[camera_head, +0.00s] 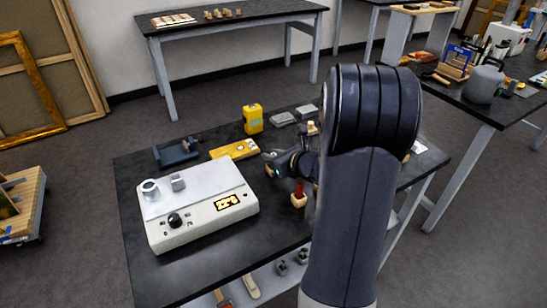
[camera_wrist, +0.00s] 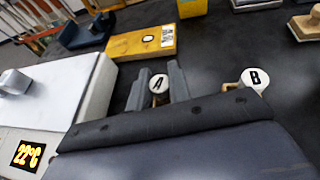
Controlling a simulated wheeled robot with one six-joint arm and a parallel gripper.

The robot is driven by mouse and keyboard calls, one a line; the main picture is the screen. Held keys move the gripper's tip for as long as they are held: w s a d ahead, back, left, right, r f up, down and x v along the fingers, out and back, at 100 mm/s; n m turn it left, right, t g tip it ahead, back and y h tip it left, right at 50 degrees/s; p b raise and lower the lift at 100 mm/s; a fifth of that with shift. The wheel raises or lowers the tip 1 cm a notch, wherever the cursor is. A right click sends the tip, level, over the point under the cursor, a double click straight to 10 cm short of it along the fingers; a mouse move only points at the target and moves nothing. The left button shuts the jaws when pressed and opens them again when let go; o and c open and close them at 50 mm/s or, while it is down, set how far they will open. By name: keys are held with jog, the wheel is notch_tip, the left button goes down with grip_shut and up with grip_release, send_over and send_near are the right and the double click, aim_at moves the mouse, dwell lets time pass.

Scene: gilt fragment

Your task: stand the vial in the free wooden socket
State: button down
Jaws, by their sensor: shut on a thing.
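My gripper (camera_wrist: 159,86) is shut on a vial whose white cap marked A (camera_wrist: 158,84) sits between the two grey fingers. In the head view a red vial body (camera_head: 299,187) shows below my dark gripper, reaching down to a small wooden socket (camera_head: 299,201). It looks upright; I cannot tell whether it is seated in the socket or just above it. In the wrist view a second white cap marked B (camera_wrist: 256,79) stands over pale wood (camera_wrist: 233,86) to the right, apart from the fingers. My arm hides that spot in the head view.
A white device with a lit display (camera_head: 228,201) stands left of my gripper. A wooden-based stamp (camera_wrist: 306,26) is at the far right in the wrist view.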

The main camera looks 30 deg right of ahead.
jog(key=shift+f, duration=0.2)
jog(key=c, duration=1.3)
grip_release()
jog(key=shift+r, duration=0.15)
jog(key=shift+r, duration=0.2)
jog(key=v, duration=1.2)
jog(key=shift+s+f, duration=0.1)
jog(key=shift+f, duration=0.1)
